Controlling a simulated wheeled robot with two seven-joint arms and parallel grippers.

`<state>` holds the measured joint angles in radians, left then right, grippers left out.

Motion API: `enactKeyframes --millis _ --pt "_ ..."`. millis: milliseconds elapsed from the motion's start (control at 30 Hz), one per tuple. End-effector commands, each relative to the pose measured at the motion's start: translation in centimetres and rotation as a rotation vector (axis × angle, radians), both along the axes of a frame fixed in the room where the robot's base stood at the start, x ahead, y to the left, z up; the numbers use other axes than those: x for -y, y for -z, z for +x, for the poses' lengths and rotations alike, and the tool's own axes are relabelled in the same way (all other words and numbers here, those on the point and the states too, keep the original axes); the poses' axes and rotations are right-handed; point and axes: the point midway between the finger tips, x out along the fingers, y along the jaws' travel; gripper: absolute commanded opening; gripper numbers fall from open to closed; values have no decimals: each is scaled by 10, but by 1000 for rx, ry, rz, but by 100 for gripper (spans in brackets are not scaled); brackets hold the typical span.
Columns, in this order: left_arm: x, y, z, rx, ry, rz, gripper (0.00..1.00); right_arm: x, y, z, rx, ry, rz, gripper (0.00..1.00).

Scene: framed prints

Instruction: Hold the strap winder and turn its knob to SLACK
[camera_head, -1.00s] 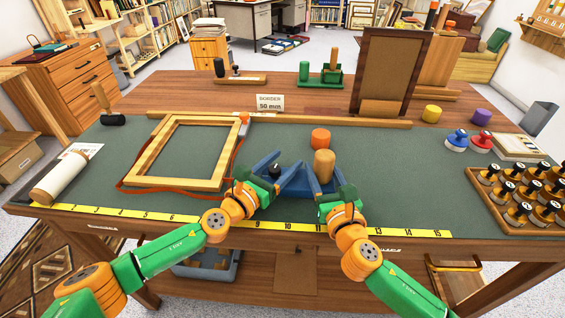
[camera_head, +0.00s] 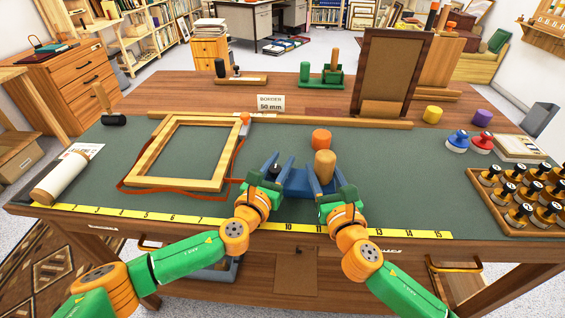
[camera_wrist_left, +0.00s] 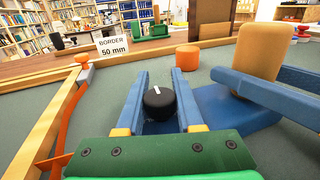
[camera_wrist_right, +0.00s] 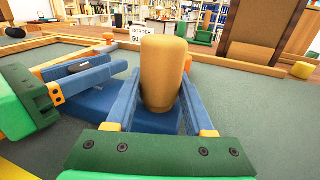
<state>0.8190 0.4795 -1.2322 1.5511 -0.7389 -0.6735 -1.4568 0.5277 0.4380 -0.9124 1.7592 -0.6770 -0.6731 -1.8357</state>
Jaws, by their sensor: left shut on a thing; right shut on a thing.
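The strap winder has a blue body (camera_head: 298,184) on the green mat, with an upright tan handle (camera_head: 324,165) and a black knob (camera_head: 275,172). My left gripper (camera_head: 269,174) is shut on the knob; in the left wrist view the knob (camera_wrist_left: 159,103) sits between the blue fingers, with a pale mark on its top. My right gripper (camera_head: 326,174) is shut on the handle, which stands upright between the fingers in the right wrist view (camera_wrist_right: 161,74). I cannot see any SLACK lettering. An orange-red strap (camera_head: 150,194) runs around the wooden frame (camera_head: 155,157).
An orange cylinder (camera_head: 321,139) stands just behind the winder. A rolled paper (camera_head: 60,179) lies at left, and a tray of dark bottles (camera_head: 510,222) at right. A yellow ruler strip (camera_head: 150,216) runs along the front edge.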

Motion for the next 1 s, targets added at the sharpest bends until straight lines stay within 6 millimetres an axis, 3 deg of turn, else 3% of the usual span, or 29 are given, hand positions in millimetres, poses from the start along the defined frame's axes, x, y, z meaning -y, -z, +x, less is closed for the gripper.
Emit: enactKeyframes --millis 500,1000 --pt "-11 0 2 -4 -357 -1 0 -1 0 0 1 -2 -4 0" --pt "-14 0 1 -5 -459 1 0 0 0 0 2 -2 -3 0"
